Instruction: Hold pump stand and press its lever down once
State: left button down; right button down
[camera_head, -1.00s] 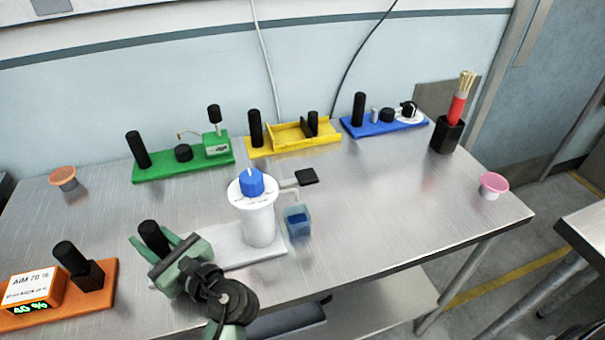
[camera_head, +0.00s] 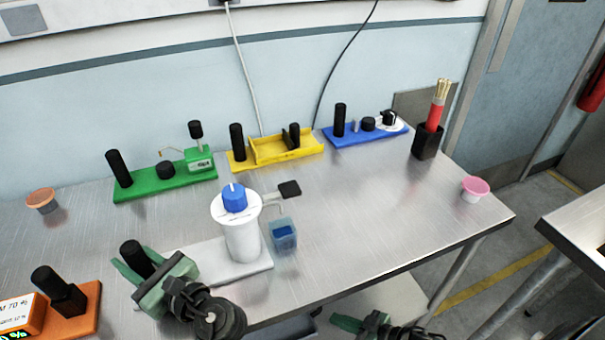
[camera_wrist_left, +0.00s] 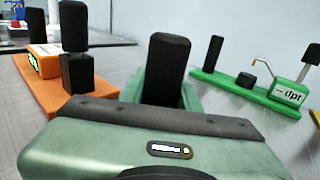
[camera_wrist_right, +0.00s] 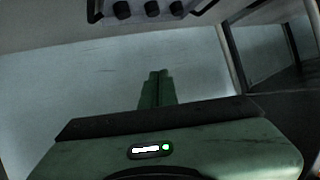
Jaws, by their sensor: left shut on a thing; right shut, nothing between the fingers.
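The pump stand has a white base plate (camera_head: 205,262), a white cylinder (camera_head: 242,240) with a blue knob (camera_head: 234,197), a black lever pad (camera_head: 289,188) on its right side, and a black post at its left end. My left gripper (camera_head: 138,265) is shut on the stand's black post (camera_head: 137,256); the post also shows between the fingers in the left wrist view (camera_wrist_left: 166,65). A small blue cup (camera_head: 283,236) stands beside the cylinder under the spout. My right gripper (camera_head: 345,322) is below the table's front edge at the bottom, shut and empty; its closed fingers show in the right wrist view (camera_wrist_right: 156,88).
Behind stand the green module (camera_head: 165,180), yellow module (camera_head: 275,150) and blue module (camera_head: 365,133). An orange module (camera_head: 85,310) is at front left. A black holder (camera_head: 427,142) and pink cup (camera_head: 475,189) are at right. The table right of the blue cup is clear.

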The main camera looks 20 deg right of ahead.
pick_arm(q)
jog(key=shift+f, duration=0.1)
pick_arm(e)
jog(key=s+a+r+n+g+y, duration=0.2)
jog(key=a+r+y, duration=0.1)
jog(key=r, duration=0.3)
jog(key=s+a+r+n+g+y, duration=0.1)
jog(key=s+a+r+g+y, duration=0.1)
jog(key=a+r+y, duration=0.3)
jog(key=s+d+r+n+g, duration=0.2)
jog(key=s+r+n+g, duration=0.4)
jog(key=s+r+g, duration=1)
jog(key=w+d+r+n+t, duration=0.1)
jog(key=w+d+r+t, duration=0.2)
jog(key=w+r, duration=0.5)
jog(key=w+d+r+n+t, duration=0.1)
jog(key=w+d+r+t, duration=0.2)
jog(key=w+r, duration=0.6)
jog(key=w+d+r+n+t, duration=0.1)
jog(key=w+d+r+t, duration=0.2)
jog(key=w+r, duration=0.5)
jog(key=w, duration=0.6)
jog(key=shift+r+n+h, duration=0.3)
jog(key=shift+r+n, duration=0.05)
jog(key=shift+n, duration=0.05)
